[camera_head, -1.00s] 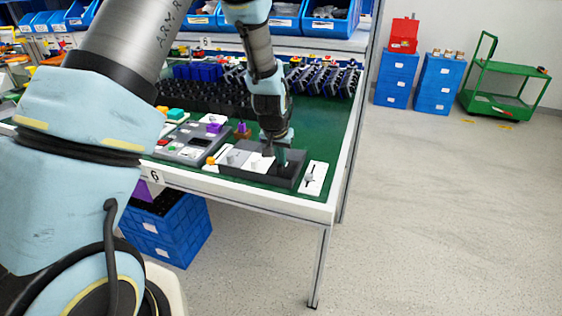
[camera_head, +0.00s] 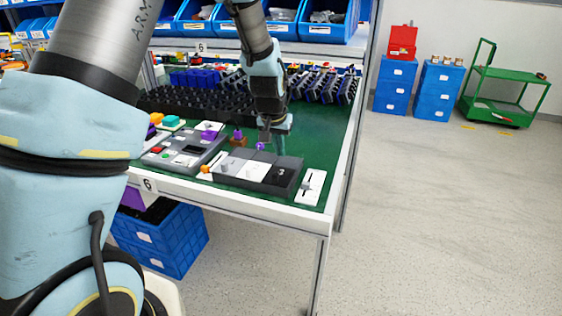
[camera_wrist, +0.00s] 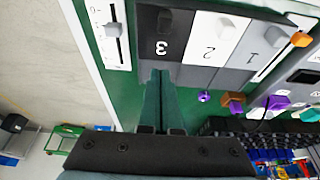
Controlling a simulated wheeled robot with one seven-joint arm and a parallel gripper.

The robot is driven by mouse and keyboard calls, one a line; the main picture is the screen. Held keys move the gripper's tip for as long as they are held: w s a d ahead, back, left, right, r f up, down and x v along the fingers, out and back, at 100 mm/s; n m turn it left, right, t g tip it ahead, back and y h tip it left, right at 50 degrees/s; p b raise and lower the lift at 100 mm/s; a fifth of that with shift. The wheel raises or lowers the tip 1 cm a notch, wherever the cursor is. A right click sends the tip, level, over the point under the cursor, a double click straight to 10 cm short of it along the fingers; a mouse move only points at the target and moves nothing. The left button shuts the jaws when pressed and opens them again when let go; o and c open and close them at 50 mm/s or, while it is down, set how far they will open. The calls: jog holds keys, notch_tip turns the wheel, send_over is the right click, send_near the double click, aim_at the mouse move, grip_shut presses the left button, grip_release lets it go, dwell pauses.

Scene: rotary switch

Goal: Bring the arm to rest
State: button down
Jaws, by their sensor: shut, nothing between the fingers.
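My gripper (camera_head: 281,150) is shut and empty, above the green tabletop just behind the switch panel in the head view. In the wrist view its fingers (camera_wrist: 160,80) lie together and point at the edge of the dark section. The switch panel (camera_head: 258,169) has sections marked 1, 2 and 3. In the wrist view the dark section 3 (camera_wrist: 160,47) has a black knob (camera_wrist: 165,20), the white section 2 (camera_wrist: 208,49) a pale knob (camera_wrist: 227,28), and the grey section 1 a grey knob (camera_wrist: 278,36). The fingers look apart from the knobs.
A white slider plate (camera_head: 311,188) lies right of the panel, near the table's white edge (camera_head: 250,205). A grey device (camera_head: 185,150) stands left of it. Black racks (camera_head: 200,102) and blue bins (camera_head: 285,22) are behind. The floor at right (camera_head: 440,220) is open.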

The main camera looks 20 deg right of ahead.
jog(key=v, duration=0.5)
jog(key=a+r+n+y, duration=0.15)
jog(key=a+n, duration=0.25)
jog(key=a, duration=1.4)
jog(key=s+a+n, duration=0.1)
jog(key=s+a, duration=0.3)
jog(key=a, duration=0.4)
jog(key=s+a+n+g, duration=0.1)
jog(key=s+a+n, duration=0.1)
jog(key=s+a, duration=0.3)
jog(key=a+y, duration=0.1)
jog(key=a, duration=0.2)
jog(key=shift+s+b, duration=0.15)
jog(key=shift+b, duration=0.25)
